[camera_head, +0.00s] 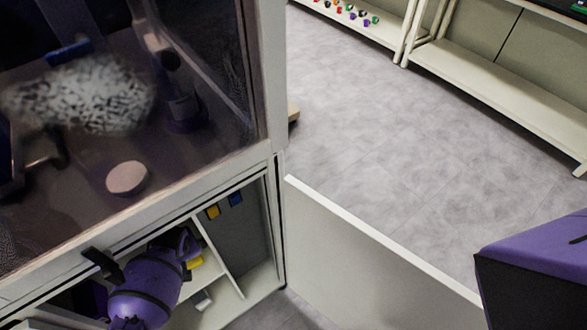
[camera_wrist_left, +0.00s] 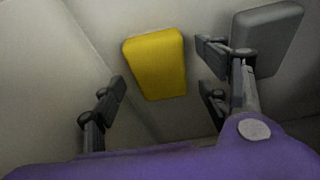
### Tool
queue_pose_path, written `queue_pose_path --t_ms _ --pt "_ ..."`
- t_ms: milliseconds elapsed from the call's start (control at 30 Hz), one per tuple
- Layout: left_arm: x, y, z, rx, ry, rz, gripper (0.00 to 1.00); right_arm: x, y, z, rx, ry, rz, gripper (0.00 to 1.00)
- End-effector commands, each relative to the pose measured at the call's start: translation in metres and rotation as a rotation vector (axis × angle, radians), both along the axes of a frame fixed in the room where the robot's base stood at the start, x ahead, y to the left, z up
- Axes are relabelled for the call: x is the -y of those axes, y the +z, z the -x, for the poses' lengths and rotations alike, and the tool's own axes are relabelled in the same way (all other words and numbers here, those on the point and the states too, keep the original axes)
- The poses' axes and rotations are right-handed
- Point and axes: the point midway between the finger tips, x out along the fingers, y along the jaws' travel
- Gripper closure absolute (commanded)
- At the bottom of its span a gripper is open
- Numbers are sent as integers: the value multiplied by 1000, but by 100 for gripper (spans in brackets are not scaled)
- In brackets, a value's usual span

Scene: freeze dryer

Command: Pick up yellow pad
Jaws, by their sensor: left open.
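The yellow pad (camera_wrist_left: 156,64) is a rounded block in the left wrist view, lying ahead of and roughly between the fingers of my left gripper (camera_wrist_left: 160,90). The gripper is open, with one finger to the left of the pad and the other to its right, and no clear contact shows. In the head view the yellow pad (camera_head: 195,262) is inside the cabinet, beside my purple left wrist, which mostly hides the fingers. My right gripper is not in view.
A grey pad (camera_wrist_left: 267,36) lies close to the right finger. Another yellow item (camera_head: 213,211) and a blue item (camera_head: 235,198) are at the cabinet's back. A divider (camera_head: 218,257) splits the cabinet. The open door (camera_head: 370,265) extends right; floor beyond is clear.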

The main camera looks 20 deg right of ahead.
Motion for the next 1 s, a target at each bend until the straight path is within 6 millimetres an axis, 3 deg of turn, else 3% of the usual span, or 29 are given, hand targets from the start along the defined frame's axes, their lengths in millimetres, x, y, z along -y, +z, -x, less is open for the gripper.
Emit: queue_pose_path --t_ms 167,833,1000 --pt "0 1 0 0 0 0 31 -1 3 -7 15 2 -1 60" --pt "0 -4 0 0 0 -1 31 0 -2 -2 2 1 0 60" --pt "0 -4 0 0 0 0 52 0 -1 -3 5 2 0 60"
